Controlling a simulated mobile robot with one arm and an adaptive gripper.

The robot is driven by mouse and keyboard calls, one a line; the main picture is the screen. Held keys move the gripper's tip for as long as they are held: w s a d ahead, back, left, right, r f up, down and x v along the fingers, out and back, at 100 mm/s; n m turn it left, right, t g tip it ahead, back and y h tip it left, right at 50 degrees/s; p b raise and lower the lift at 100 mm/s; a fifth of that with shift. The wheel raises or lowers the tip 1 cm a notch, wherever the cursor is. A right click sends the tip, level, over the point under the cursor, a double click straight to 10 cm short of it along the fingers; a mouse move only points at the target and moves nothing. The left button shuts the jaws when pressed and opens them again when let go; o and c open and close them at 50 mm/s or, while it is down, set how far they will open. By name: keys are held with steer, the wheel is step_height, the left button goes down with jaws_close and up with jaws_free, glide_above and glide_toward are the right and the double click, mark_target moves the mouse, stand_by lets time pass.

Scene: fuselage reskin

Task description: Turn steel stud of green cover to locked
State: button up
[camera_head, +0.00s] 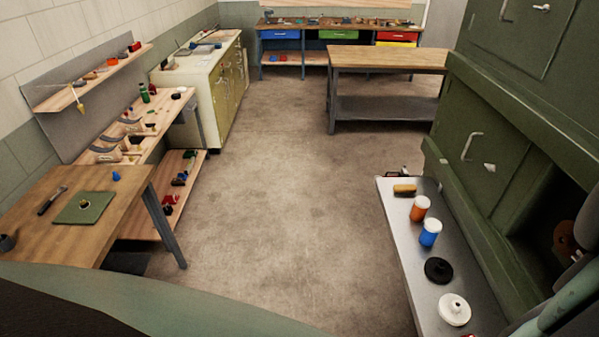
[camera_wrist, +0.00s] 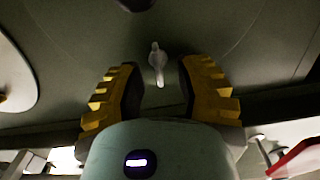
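In the wrist view, a small pale steel stud (camera_wrist: 157,62) with a slim wing stands on a dull green panel (camera_wrist: 215,30). Its wing runs roughly up and down in the picture. My gripper (camera_wrist: 157,74) is open, with one yellow-backed finger on each side of the stud and a gap to both. I cannot tell how deep the stud sits between the fingers. In the head view, green covers with handles are on the green structure at right; one has a pale stud (camera_head: 489,167). My gripper is not visible there.
An open dark bay (camera_head: 560,215) is at right. Below it, a metal shelf (camera_head: 398,215) holds an orange jar (camera_head: 419,208), a blue jar (camera_head: 430,232), and black and white round parts. A wooden bench (camera_head: 120,210) stands at left. The middle floor is clear.

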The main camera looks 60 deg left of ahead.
steer(key=shift+c, duration=0.2)
jaws_close()
stand_by(0.3)
steer(key=shift+s+f, duration=0.1)
steer(key=m+b, duration=0.2)
steer(key=m, duration=0.1)
steer(key=m+b, duration=0.1)
steer(key=shift+s+d+f+m, duration=0.15)
steer(key=shift+d+f+m, duration=0.05)
steer(key=shift+f+m, duration=0.1)
steer(key=m+b, duration=0.4)
steer(key=shift+d+f+m, duration=0.1)
steer(key=shift+d+m, duration=0.05)
steer(key=shift+m, duration=0.15)
steer(key=m+b, duration=0.3)
steer(key=shift+s+f+m, duration=0.1)
steer(key=shift+f+m, duration=0.05)
steer(key=shift+m, duration=0.15)
steer(key=m+b, duration=0.2)
steer(key=m, duration=0.2)
steer(key=shift+m+b, duration=0.3)
steer(key=shift+b, duration=0.1)
